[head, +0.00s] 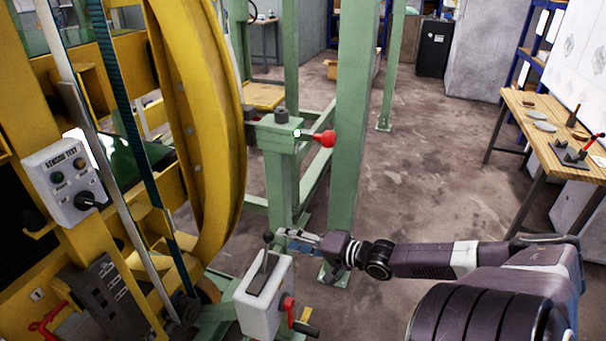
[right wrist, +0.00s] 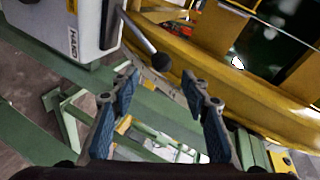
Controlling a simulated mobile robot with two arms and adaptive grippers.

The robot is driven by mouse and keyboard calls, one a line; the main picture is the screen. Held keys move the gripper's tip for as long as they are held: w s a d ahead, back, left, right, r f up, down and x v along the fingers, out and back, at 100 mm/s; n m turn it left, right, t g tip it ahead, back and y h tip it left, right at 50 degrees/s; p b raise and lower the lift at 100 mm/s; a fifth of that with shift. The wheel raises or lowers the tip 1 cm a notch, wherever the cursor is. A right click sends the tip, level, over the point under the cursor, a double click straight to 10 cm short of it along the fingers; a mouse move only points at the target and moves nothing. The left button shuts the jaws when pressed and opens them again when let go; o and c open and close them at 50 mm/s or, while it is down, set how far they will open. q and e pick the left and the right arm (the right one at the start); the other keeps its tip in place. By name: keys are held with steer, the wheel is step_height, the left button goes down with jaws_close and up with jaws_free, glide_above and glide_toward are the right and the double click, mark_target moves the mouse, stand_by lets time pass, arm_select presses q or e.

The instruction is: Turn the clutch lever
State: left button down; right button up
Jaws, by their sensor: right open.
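A white control box (head: 258,306) stands at the bottom centre of the head view. A thin metal lever with a black ball knob (head: 268,237) rises from its slotted top. In the right wrist view the box (right wrist: 82,30) is at upper left, and the lever's black ball (right wrist: 161,62) appears just beyond the gap between my fingertips. No label naming the clutch is readable. My right gripper (head: 285,240) is open and empty, close to the knob on its right side; the fingers (right wrist: 160,84) show apart in the wrist view. I cannot tell whether they touch the lever. My left gripper is not in view.
A red-knobbed handle (head: 324,138) sticks out from a green post (head: 279,180) behind my gripper. A large yellow ring (head: 205,130) and a switch panel (head: 62,180) are at left. A red-and-black handle (head: 290,309) is on the box's side.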

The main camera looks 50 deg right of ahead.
steer(key=shift+v, duration=1.85)
